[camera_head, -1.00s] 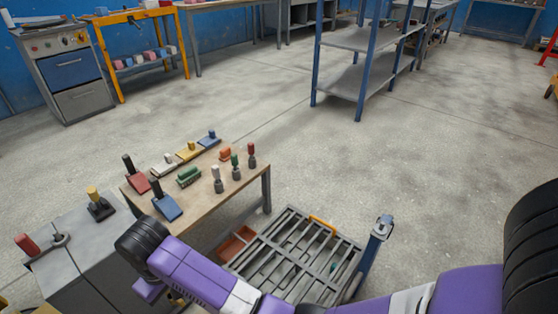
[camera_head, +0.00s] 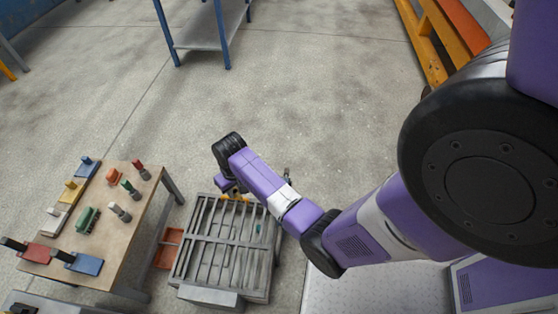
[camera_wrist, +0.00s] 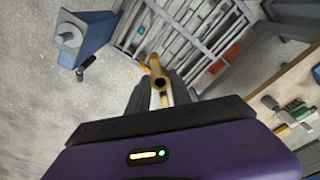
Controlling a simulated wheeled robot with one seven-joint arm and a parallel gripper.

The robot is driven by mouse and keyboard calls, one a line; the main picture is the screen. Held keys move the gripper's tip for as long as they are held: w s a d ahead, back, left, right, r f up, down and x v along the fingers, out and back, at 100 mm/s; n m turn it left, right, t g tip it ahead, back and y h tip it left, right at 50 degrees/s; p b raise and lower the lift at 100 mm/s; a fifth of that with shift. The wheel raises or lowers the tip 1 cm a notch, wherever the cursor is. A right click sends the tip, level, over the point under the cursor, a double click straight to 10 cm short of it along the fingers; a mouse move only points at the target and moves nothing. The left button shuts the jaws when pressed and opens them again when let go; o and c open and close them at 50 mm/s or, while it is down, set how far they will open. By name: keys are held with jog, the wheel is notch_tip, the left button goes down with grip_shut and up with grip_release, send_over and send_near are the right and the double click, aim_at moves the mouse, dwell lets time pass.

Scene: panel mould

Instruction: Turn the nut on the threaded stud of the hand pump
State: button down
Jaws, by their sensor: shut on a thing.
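My gripper (camera_wrist: 160,95) is shut on a long brass-coloured piece (camera_wrist: 156,68) with a dark round hole, pointing away from the wrist. In the head view my gripper (camera_head: 231,189) is small and partly hidden by my wrist, above the far edge of the slatted mould (camera_head: 215,290). What looks like the hand pump (camera_wrist: 88,37) stands at upper left in the wrist view, blue with a grey round part on it, apart from the gripper. In the head view only a grey tip (camera_head: 287,175) of it shows behind my arm. I cannot make out its stud and nut.
A wooden table (camera_head: 118,245) with several coloured handled tools and blocks stands left of the mould. A red-brown tray (camera_head: 168,247) lies between them. A blue-framed shelf (camera_head: 205,40) stands at the back. The floor beyond the mould is clear.

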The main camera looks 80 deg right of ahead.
jog(key=s+d+r+m+p, duration=0.2)
jog(key=s+d+p, duration=0.1)
jog(key=s+p, duration=0.2)
jog(key=s+d+r+m+p, duration=0.1)
jog(key=s+d+r+p, duration=0.1)
jog(key=s, duration=0.8)
jog(key=shift+d+r+m+h+p, duration=0.15)
jog(key=shift+d+m+h+p, duration=0.3)
jog(key=shift+p, duration=0.95)
jog(key=shift+s+r, duration=0.1)
jog(key=shift+s, duration=0.05)
jog(key=shift+f+b, duration=1.95)
jog(key=shift+f, duration=1.05)
jog(key=shift+f+b, duration=0.95)
jog(key=shift+f, duration=0.9)
jog(key=c, duration=1.1)
grip_release()
jog(key=shift+s+a+r+p, duration=0.15)
jog(key=shift+r+p, duration=0.2)
jog(key=shift+r, duration=0.95)
jog(key=shift+s+a+r+p, duration=0.1)
jog(key=shift+r+p, duration=0.2)
jog(key=shift+r, duration=1)
jog(key=shift+s+a+r+p, duration=0.15)
jog(key=shift+r+p, duration=0.2)
jog(key=shift+r, duration=0.95)
jog(key=shift+w, duration=0.15)
